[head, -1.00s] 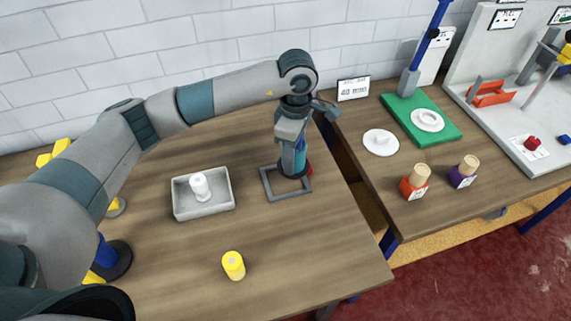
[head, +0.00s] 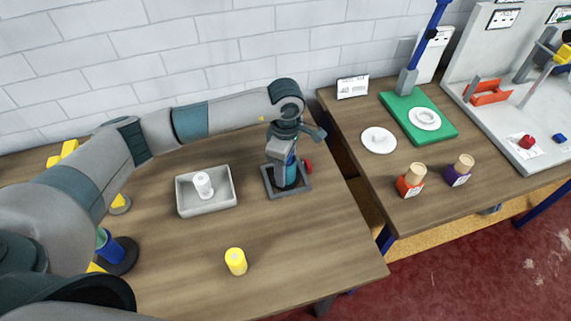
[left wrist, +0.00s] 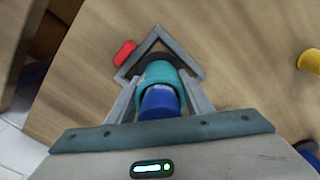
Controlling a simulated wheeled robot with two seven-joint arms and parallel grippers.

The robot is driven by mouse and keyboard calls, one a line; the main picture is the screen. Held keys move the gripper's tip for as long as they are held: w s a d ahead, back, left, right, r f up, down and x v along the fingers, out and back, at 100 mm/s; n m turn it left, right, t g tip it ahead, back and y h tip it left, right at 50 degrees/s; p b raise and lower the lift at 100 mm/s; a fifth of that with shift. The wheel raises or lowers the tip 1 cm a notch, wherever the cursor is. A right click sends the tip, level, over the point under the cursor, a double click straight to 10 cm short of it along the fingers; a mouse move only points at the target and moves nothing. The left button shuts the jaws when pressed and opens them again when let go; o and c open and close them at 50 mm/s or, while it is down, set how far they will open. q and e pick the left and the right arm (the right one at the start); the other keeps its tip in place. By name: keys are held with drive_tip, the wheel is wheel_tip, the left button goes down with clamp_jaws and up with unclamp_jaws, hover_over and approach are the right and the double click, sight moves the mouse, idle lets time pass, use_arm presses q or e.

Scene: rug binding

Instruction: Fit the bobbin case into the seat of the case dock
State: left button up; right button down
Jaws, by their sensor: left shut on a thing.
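My left gripper (head: 287,172) is shut on the bobbin case, a blue and teal cylinder (head: 291,174). In the left wrist view the bobbin case (left wrist: 160,98) sits between the two fingers, blue end nearer the camera, with a teal collar beyond. The case dock is a grey square frame (head: 270,190) with a red knob (head: 308,166) at its side. The frame also shows in the left wrist view (left wrist: 186,53), with a black ring (left wrist: 162,57) partly behind the case. The case is over the dock's middle; I cannot tell whether it is seated. My right gripper is out of view.
A grey tray (head: 181,206) with a white spool (head: 203,185) stands left of the dock. A yellow cylinder (head: 236,261) stands near the table front. Across a gap, a second table holds a green board (head: 446,129), a white disc (head: 379,141) and two labelled spools.

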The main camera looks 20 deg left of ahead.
use_arm(q)
drive_tip(key=shift+f, duration=0.1)
drive_tip(key=shift+f+b, duration=0.1)
drive_tip(key=shift+b, duration=0.2)
drive_tip(key=o, duration=1.2)
drive_tip(key=shift+r, duration=0.25)
